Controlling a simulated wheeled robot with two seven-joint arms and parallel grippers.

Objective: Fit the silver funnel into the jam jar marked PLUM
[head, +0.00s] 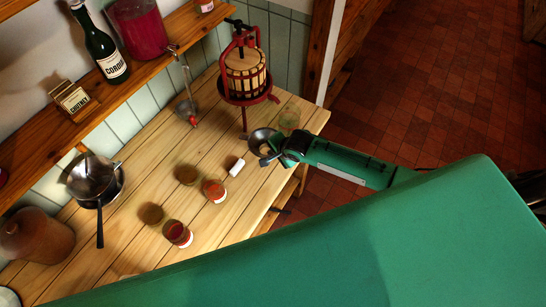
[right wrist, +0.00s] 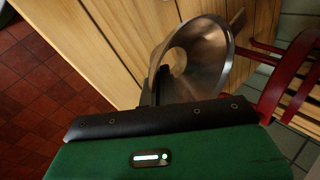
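The silver funnel (head: 262,137) is at the right end of the pine table, and it also fills the middle of the right wrist view (right wrist: 210,55), its wide mouth showing. My right gripper (head: 273,153) is at its rim; the dark fingers (right wrist: 163,82) appear shut on the funnel's edge. Whether the funnel is clear of the table is hard to tell. An orange-red jar (head: 214,190) and a dark red jar (head: 178,233) stand nearer. No PLUM marking is readable. My left gripper is not in view.
A red fruit press (head: 245,75) stands behind the funnel. A ladle (head: 187,108) hangs from the shelf (head: 130,82), which holds bottles and a CHUTNEY box (head: 70,99).

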